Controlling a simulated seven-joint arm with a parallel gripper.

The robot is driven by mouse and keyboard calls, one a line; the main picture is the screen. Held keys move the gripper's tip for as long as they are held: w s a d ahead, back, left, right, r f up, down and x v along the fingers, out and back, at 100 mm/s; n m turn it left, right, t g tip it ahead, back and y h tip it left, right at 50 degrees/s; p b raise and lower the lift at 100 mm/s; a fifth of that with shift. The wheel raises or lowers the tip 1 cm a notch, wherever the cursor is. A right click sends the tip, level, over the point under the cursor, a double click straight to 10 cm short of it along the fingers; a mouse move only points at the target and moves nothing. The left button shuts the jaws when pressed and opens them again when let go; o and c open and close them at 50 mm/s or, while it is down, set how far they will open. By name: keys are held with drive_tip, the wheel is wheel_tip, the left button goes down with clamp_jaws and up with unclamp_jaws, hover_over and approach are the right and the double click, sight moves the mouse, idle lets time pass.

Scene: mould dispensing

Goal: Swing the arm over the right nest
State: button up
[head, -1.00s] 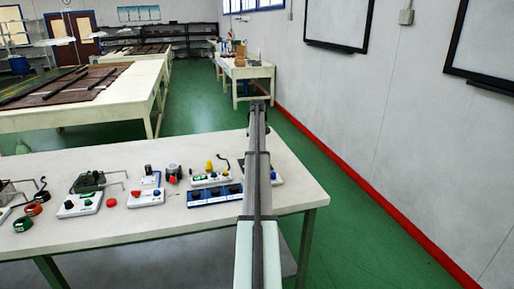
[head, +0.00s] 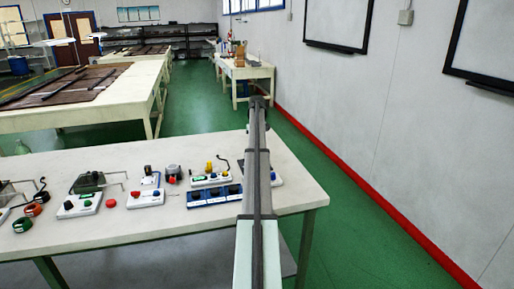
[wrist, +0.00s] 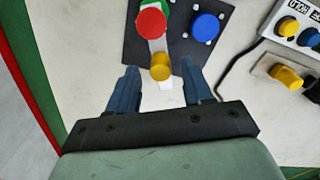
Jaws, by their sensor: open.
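In the wrist view my gripper (wrist: 159,70) has its two blue fingers spread apart over the table. Between the fingertips, in the picture, is a yellow round piece (wrist: 160,67); I cannot tell the height between them. Just beyond is a dark plate (wrist: 180,48) with a red round cap (wrist: 150,22) and a blue round cap (wrist: 205,27) above it or on it. I cannot tell for sure which thing is the right nest. In the head view my arm stretches straight ahead over the table's right part and its gripper is not clearly visible.
The white table (head: 150,228) carries a blue compartment tray (head: 215,196), a white box with a red button (head: 145,198) and a white box with a green button (head: 78,206). In the wrist view a control box (wrist: 300,30) and a black cable (wrist: 238,62) lie at right.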

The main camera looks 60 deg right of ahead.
wheel_tip(320, 180, up, 12)
idle(0.4)
idle(0.5)
